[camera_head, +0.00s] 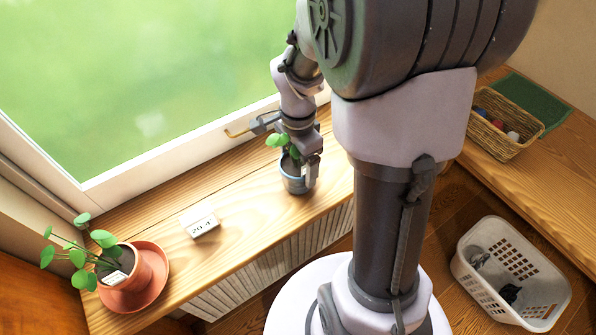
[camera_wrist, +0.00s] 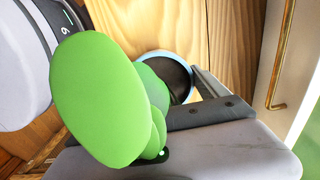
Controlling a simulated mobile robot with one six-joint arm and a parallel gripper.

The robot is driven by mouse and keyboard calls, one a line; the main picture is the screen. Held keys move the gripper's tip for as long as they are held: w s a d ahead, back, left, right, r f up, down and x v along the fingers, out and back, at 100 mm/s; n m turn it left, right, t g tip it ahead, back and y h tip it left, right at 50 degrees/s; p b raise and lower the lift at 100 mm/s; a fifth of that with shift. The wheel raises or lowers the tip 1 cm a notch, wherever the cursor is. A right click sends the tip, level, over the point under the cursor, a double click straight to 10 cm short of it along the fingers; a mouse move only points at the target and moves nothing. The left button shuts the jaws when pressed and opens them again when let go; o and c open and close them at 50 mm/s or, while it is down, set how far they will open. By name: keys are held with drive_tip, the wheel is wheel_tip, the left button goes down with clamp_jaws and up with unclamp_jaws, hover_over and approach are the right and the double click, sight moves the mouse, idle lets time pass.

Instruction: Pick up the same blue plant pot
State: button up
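The blue plant pot (camera_head: 293,184), holding a small green-leaved plant, stands upright on the wooden windowsill below the window. My gripper (camera_head: 311,170) is at the pot, with a finger reaching down at its right side. In the wrist view the pot's light blue rim (camera_wrist: 160,53) and dark inside show close to a dark finger (camera_wrist: 205,112). A large green leaf (camera_wrist: 98,98) covers much of that view. The other finger is hidden, so I cannot tell whether the gripper is closed on the pot.
A white display block (camera_head: 201,222) and a terracotta pot (camera_head: 136,272) on a saucer stand left on the sill (camera_head: 246,222). The brass window handle (camera_head: 240,131) is close behind my gripper. A wicker basket (camera_head: 493,143) and a white crate (camera_head: 546,278) are right.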

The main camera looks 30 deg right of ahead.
drive_tip(key=c, duration=1.2)
